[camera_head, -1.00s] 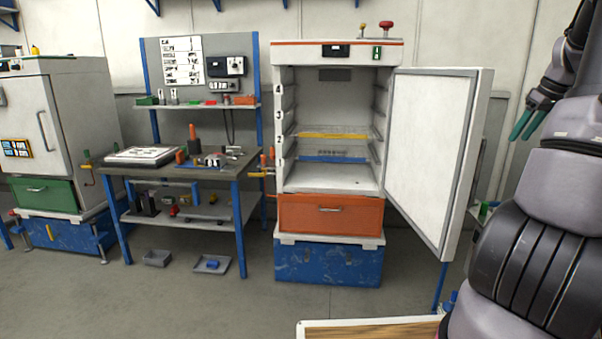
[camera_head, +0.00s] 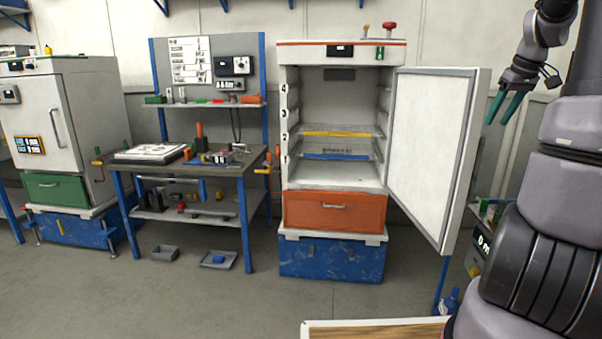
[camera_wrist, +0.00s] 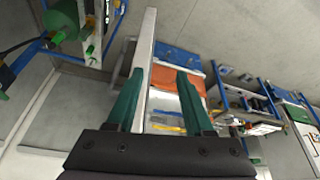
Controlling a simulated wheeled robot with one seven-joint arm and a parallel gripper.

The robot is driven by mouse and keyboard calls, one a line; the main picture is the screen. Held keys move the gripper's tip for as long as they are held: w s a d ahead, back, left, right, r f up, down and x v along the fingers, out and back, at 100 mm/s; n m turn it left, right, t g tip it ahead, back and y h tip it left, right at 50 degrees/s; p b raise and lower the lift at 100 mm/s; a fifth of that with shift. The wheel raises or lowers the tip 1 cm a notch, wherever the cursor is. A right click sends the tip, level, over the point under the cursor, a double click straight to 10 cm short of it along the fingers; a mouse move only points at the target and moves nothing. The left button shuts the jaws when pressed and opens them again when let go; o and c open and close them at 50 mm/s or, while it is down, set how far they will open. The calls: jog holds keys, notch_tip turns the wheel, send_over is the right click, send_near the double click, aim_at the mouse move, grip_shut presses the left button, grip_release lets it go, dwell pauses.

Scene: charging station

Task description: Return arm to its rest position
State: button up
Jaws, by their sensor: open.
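My gripper (camera_head: 505,108) is at the upper right of the head view, in front of the wall and right of the open cabinet door. Its two green fingers are apart with nothing between them. In the wrist view my gripper (camera_wrist: 160,92) also shows open and empty, with the cabinet and its door beyond the fingers. My dark and grey arm fills the right side of the head view.
The cabinet (camera_head: 335,165) stands with its door (camera_head: 433,155) swung open to the right. A workbench (camera_head: 190,168) and a closed cabinet (camera_head: 65,130) stand to the left. A wooden-topped surface (camera_head: 375,332) is at the bottom. Floor between is clear.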

jog(key=s+a+r+m+t, duration=0.1)
jog(key=s+a+r, duration=0.3)
jog(key=a, duration=0.6)
jog(key=s+a+r+m, duration=0.1)
jog(key=s+a, duration=0.4)
jog(key=a, duration=0.4)
jog(key=s+a+f+m+t+y, duration=0.1)
jog(key=s+a+m, duration=0.2)
jog(key=s+a, duration=0.6)
jog(key=shift+s+a+f+m+t, duration=0.2)
jog(key=shift+s+a+m+t, duration=0.15)
jog(key=shift+s, duration=1.85)
jog(key=shift+d, duration=0.1)
